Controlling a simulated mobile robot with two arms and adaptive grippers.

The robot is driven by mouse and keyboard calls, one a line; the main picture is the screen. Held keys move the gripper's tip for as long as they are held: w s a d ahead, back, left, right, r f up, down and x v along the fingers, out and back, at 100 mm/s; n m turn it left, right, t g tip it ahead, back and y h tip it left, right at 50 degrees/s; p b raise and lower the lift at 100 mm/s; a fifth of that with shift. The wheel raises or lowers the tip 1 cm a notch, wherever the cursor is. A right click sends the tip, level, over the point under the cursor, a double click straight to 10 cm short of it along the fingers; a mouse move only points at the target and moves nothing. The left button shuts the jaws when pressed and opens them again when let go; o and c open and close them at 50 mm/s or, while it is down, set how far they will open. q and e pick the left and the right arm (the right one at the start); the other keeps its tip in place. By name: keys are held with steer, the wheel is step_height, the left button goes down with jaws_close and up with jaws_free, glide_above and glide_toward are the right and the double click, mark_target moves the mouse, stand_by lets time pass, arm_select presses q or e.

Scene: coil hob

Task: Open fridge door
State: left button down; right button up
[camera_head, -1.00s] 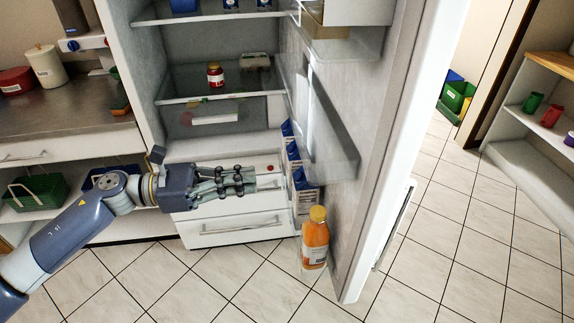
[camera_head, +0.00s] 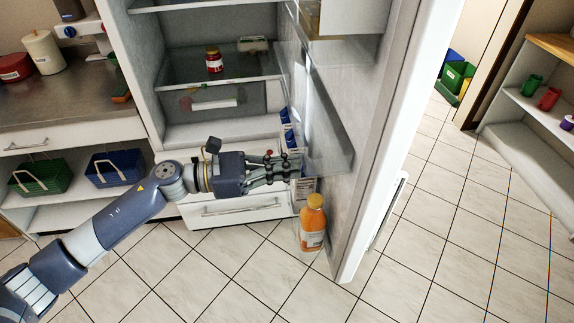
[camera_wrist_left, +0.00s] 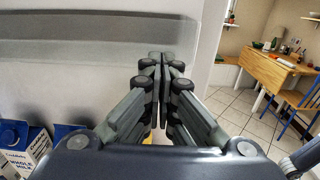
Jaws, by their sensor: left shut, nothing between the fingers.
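The fridge door (camera_head: 385,150) stands wide open to the right, with its inner side and clear door bins facing me. The fridge interior (camera_head: 225,65) is exposed, with shelves and a white drawer (camera_head: 235,210) at the bottom. My left gripper (camera_head: 298,165) is at the inner side of the door, by the lower door bin (camera_head: 330,155). Its fingers are shut and hold nothing. In the left wrist view the closed fingertips (camera_wrist_left: 160,60) point at the door's inner panel (camera_wrist_left: 110,60); I cannot tell whether they touch it. The right gripper is out of view.
An orange juice bottle (camera_head: 313,222) stands in the door's low part, just below my gripper. Milk cartons (camera_head: 288,130) are behind the fingers. A jar (camera_head: 213,60) sits on a fridge shelf. Tiled floor (camera_head: 430,260) is clear to the right; a shelf unit (camera_head: 520,110) stands beyond.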

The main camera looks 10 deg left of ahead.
mark_target(327, 169)
arm_select(q)
steer(key=x, duration=0.2)
steer(key=s+x, duration=0.1)
steer(key=x, duration=0.5)
steer(key=shift+s+d+r, duration=0.1)
steer(key=shift+s+d, duration=0.05)
steer(key=shift+s, duration=0.15)
steer(key=x, duration=1.2)
steer(key=shift+s, duration=0.25)
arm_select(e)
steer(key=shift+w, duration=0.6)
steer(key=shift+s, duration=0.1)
